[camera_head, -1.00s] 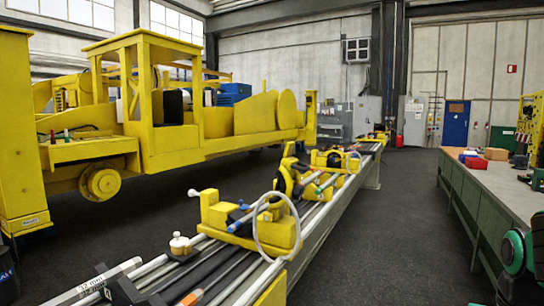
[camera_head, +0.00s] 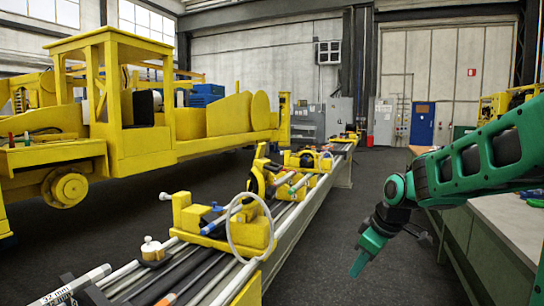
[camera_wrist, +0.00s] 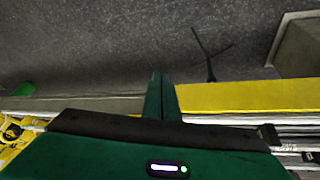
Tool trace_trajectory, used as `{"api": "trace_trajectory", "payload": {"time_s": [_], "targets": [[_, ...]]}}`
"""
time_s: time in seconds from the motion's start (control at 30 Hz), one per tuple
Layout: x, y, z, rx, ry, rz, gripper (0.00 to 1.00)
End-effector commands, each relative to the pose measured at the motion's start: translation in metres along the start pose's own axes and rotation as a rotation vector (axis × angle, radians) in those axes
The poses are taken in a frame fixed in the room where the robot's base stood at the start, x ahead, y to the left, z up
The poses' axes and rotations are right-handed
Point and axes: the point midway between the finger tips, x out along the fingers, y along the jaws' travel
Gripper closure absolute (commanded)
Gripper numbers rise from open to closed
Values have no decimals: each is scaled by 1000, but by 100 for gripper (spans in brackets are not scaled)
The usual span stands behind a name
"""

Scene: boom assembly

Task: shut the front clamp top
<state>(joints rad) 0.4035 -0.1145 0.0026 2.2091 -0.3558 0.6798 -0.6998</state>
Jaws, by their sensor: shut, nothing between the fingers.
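A yellow clamp (camera_head: 256,236) with blue-handled parts and a pale hose loop sits on the near part of the long rail assembly. A second yellow clamp (camera_head: 262,176), with a part standing up, is further along the rails. I cannot tell for sure which is the front clamp or how its top stands. My green gripper (camera_head: 357,265) hangs in the air to the right of the rails, apart from both clamps, pointing down. Its fingers are together and empty in the wrist view (camera_wrist: 160,93).
The rail bench (camera_head: 298,218) runs away from me, with grey bars on it. A green workbench (camera_head: 484,232) stands at the right, below my arm. A yellow rail vehicle (camera_head: 140,150) stands at the left. Dark floor (camera_head: 390,176) lies free between the benches.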

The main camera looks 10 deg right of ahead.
Motion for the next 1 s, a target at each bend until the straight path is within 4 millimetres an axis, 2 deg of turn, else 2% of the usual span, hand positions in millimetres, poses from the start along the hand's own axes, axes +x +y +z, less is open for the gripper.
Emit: {"api": "trace_trajectory", "payload": {"time_s": [0.03, 0.1, 0.27, 0.4, 0.5, 0.6, 0.7, 0.9, 1.0], "targets": [[10, 11, -28, -108, 57, -12, 100], [20, 21, -70, -279, 156, -21, 100], [33, 37, -160, -637, 414, -6, 100], [28, 49, -227, -902, 672, 66, 100], [13, 61, -265, -1056, 867, 161, 100], [-10, 76, -292, -1176, 1056, 293, 100], [-36, 94, -306, -1252, 1215, 445, 100], [-79, 123, -310, -1313, 1404, 695, 100], [-89, 129, -309, -1322, 1440, 759, 100]]}}
